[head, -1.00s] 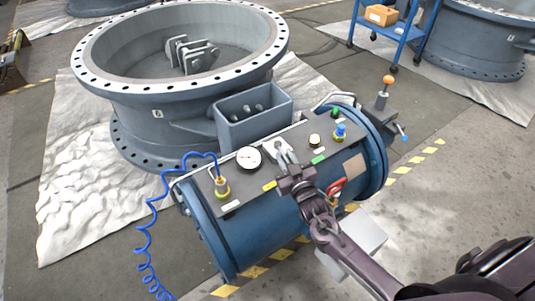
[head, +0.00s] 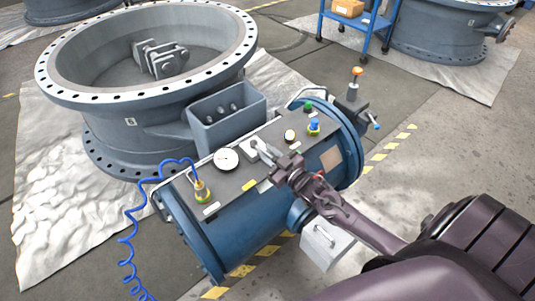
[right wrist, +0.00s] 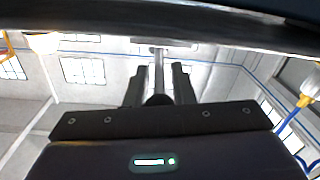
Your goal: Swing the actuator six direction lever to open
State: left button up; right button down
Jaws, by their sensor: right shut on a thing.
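The blue cylindrical actuator (head: 220,240) lies on the floor with a grey panel along its top. The direction lever (head: 264,151) sits on a pale plate near the panel's middle and points to the lower right. My right gripper (head: 277,161) is shut on the lever's outer end. The right wrist view shows the thin lever (right wrist: 158,75) between the two dark fingers of my right gripper (right wrist: 157,85). The gripper hides the lever's tip and part of the panel. Open or shut markings are too small to read. My left gripper is out of view.
A pressure gauge (head: 226,159) is left of the lever. A white button (head: 290,136) and a blue knob (head: 314,128) stand to the right. A brass fitting (head: 202,192) carries a coiled blue hose (head: 128,230). A grey flanged valve (head: 130,120) stands behind.

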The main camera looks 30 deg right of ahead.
jog(key=c, duration=1.5)
grip_release()
jog(key=shift+s, duration=0.1)
